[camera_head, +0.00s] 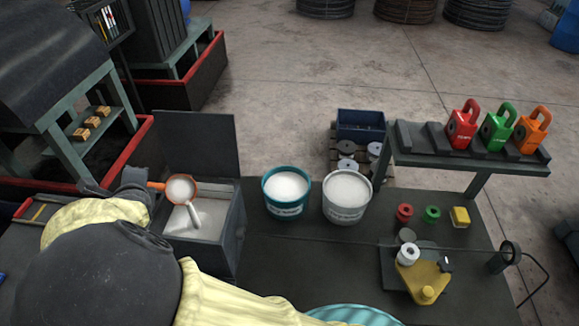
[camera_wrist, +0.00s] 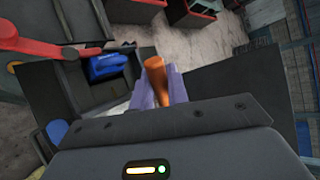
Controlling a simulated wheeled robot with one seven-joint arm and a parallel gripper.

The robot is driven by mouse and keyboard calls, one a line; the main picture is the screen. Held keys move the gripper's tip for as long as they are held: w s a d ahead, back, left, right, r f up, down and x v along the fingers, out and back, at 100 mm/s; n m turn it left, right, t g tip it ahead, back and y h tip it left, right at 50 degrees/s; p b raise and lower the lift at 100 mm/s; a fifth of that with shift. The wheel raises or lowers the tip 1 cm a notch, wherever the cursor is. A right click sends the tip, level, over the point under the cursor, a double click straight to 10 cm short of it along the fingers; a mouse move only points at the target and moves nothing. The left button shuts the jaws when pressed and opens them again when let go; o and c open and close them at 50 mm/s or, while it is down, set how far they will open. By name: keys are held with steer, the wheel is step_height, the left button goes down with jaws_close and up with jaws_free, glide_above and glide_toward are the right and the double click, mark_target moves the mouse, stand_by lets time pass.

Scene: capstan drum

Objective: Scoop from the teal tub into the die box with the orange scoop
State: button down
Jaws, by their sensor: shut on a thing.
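The orange scoop (camera_head: 168,187) is over the open die box (camera_head: 238,225), its round bowl facing up with white powder in it. My gripper (camera_head: 146,183) is shut on the scoop's handle at the left of the box; in the wrist view the fingers (camera_wrist: 160,92) close on the orange handle (camera_wrist: 155,70). The die box is dark grey with its lid standing up behind, and holds white powder with a pale rod-like piece. The teal tub (camera_head: 286,212), full of white powder, stands just right of the box. The scoop's bowl is hidden in the wrist view.
A grey-white tub (camera_head: 345,212) of white powder stands right of the teal tub. A yellow-based fixture (camera_head: 427,282) stands at front right.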

steer(key=s+t+y+b, duration=0.1)
steer(key=t+b, duration=0.1)
steer(key=b, duration=0.4)
steer(key=s+d+r+t+y+b, duration=0.1)
steer(key=t+b, duration=0.1)
steer(key=b, duration=0.5)
steer(key=s+d+t+y+b, duration=0.1)
steer(key=s+t+b, duration=0.1)
steer(key=b, duration=0.4)
steer(key=shift+s+d+r+m+b, duration=0.1)
steer(key=shift+d+r+m+b, duration=0.15)
steer(key=shift+m+b, duration=0.15)
steer(key=shift+f+b, duration=0.1)
steer(key=shift+b, duration=0.55)
stand_by(0.7)
steer(key=shift+t+y+b, duration=0.4)
steer(key=shift+t+b, duration=0.3)
steer(key=shift+b, duration=1.5)
